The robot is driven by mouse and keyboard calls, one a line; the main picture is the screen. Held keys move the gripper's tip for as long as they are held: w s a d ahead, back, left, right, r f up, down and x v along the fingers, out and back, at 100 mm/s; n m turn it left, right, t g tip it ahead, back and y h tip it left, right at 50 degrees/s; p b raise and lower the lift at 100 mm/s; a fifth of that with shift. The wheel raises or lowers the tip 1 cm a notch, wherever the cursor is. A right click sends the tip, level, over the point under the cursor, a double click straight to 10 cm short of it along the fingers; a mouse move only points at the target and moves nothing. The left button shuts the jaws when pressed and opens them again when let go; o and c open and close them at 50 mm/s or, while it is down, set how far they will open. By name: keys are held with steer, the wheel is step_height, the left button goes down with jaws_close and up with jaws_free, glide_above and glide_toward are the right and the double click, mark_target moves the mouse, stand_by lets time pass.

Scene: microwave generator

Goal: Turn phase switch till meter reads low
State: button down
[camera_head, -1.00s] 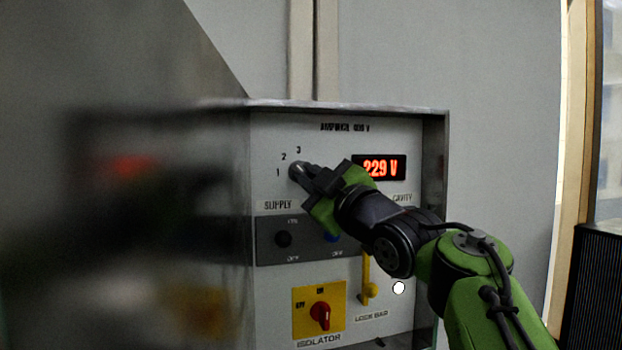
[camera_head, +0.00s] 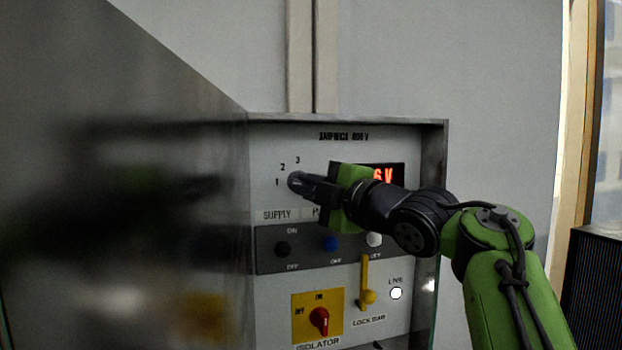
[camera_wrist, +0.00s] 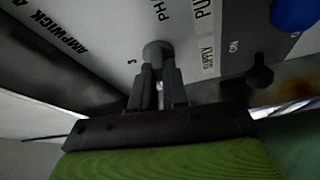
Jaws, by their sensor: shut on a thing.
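The phase switch (camera_head: 295,181) is a dark round knob at the upper left of the panel, with the marks 1, 2 and 3 around it. It also shows in the wrist view (camera_wrist: 158,52). My gripper (camera_head: 306,185) is shut on this knob, and in the wrist view its two fingers (camera_wrist: 158,75) sit on either side of the knob. The meter (camera_head: 384,174) is a black display with red digits. My gripper and wrist hide its left part, and only "6 V" shows.
Below are a grey strip with black (camera_head: 282,250), blue (camera_head: 330,243) and white (camera_head: 374,239) knobs, a yellow lock bar (camera_head: 367,297), and a red isolator handle (camera_head: 319,320) on a yellow plate. A grey metal wall (camera_head: 190,120) stands close at left.

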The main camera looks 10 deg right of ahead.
steer(key=shift+d+n+g+h+p, duration=0.1)
steer(key=shift+n+g+h+p, duration=0.2)
steer(key=shift+n+p, duration=0.5)
steer(key=shift+n, duration=0.4)
steer(key=c, duration=1.1)
jaws_free()
steer(key=shift+w, duration=0.1)
steer(key=shift+c, duration=0.2)
steer(key=shift+r, duration=0.1)
steer(key=v, duration=1.5)
steer(key=shift+s+d, duration=0.2)
steer(key=shift+s, duration=0.15)
